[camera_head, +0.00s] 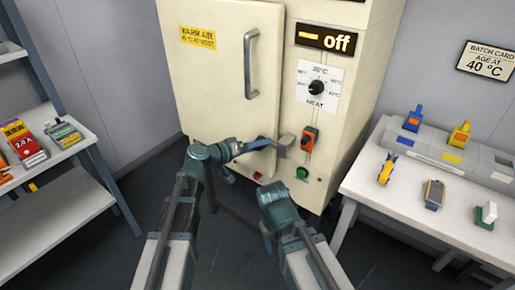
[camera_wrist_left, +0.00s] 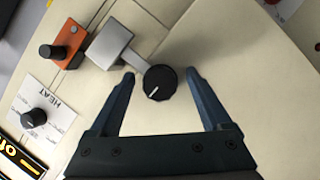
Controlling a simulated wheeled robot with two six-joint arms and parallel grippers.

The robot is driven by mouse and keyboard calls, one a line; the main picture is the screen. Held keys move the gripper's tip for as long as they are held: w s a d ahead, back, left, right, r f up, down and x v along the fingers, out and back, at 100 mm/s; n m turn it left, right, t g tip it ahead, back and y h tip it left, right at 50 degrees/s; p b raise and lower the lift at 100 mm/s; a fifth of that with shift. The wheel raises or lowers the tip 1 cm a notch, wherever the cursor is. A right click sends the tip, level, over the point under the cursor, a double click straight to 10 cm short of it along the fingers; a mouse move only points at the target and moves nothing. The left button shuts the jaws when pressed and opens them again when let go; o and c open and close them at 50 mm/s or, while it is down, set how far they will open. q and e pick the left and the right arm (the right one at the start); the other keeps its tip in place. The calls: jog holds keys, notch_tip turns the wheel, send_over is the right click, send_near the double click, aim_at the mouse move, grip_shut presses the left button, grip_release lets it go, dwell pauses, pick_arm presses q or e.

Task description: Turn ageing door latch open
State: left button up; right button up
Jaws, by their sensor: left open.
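The ageing door latch is a black round knob (camera_wrist_left: 160,83) with a white pointer line, joined by a grey bar to a grey block (camera_wrist_left: 112,45). In the head view the grey block (camera_head: 286,140) shows at the right edge of the cream cabinet door (camera_head: 220,75); the knob is mostly hidden by my gripper. My left gripper (camera_wrist_left: 160,76) is open, its two fingers on either side of the knob with a gap at each side. In the head view my left gripper (camera_head: 254,146) reaches the door edge. My right arm is low in front; its gripper jaws do not show.
Close beside the latch is an orange switch (camera_head: 309,138), with a green button (camera_head: 302,173) below. A heat dial (camera_head: 316,87) and a display reading "off" (camera_head: 326,38) are above. A white bench (camera_head: 375,195) stands right, a shelf (camera_head: 60,215) left.

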pick_arm(q)
jog(key=shift+w+d, duration=0.1)
jog(key=shift+d, duration=0.05)
jog(key=shift+c, duration=0.2)
grip_shut()
dwell(0.3)
